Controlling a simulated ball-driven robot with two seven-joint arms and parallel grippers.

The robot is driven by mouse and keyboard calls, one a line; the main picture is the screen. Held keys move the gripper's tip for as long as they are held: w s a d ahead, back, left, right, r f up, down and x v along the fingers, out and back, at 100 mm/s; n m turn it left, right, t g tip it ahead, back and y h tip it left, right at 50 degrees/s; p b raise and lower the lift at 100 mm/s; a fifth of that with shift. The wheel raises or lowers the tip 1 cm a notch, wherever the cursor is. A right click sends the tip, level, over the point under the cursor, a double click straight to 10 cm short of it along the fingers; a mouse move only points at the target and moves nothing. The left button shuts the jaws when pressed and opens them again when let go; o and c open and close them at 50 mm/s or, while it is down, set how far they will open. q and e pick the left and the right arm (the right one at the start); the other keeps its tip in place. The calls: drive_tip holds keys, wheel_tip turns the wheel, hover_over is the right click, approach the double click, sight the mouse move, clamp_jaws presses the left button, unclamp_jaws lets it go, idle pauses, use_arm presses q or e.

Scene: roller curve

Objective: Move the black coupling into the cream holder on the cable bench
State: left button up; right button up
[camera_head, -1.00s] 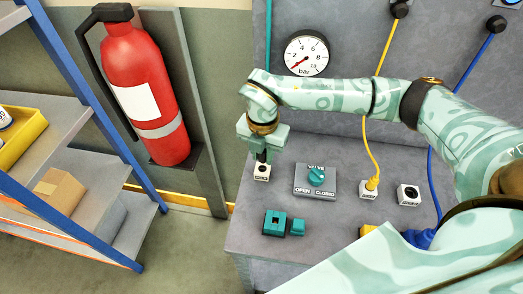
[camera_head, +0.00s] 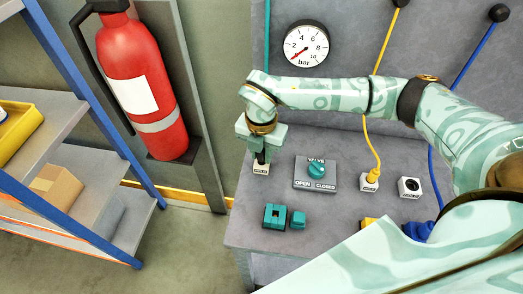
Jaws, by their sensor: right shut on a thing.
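My right gripper (camera_head: 260,151) points down at the back left of the cable bench (camera_head: 335,222). It is shut on the black coupling (camera_head: 260,159), of which only a small dark part shows between the fingers. The cream holder (camera_head: 261,170) is a small labelled block directly below. The coupling's lower end meets the holder's top in the picture. I cannot tell how deep it sits. My left gripper is not in view.
A grey valve panel (camera_head: 328,185) with a teal knob stands right of the holder. Beyond are a yellow plug in a holder (camera_head: 369,181) and a white socket block (camera_head: 410,187). Teal blocks (camera_head: 275,217) lie in front. A fire extinguisher (camera_head: 142,85) and shelf (camera_head: 65,130) are left.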

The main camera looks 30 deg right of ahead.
drive_tip(key=shift+p, duration=0.3)
idle(0.5)
drive_tip(key=shift+f+b, duration=0.35)
drive_tip(key=shift+f, duration=0.3)
idle(0.4)
drive_tip(key=o, duration=1.1)
drive_tip(key=shift+c, duration=0.2)
drive_tip(key=shift+r, duration=0.1)
wheel_tip(320, 180, up, 16)
drive_tip(key=p, duration=0.2)
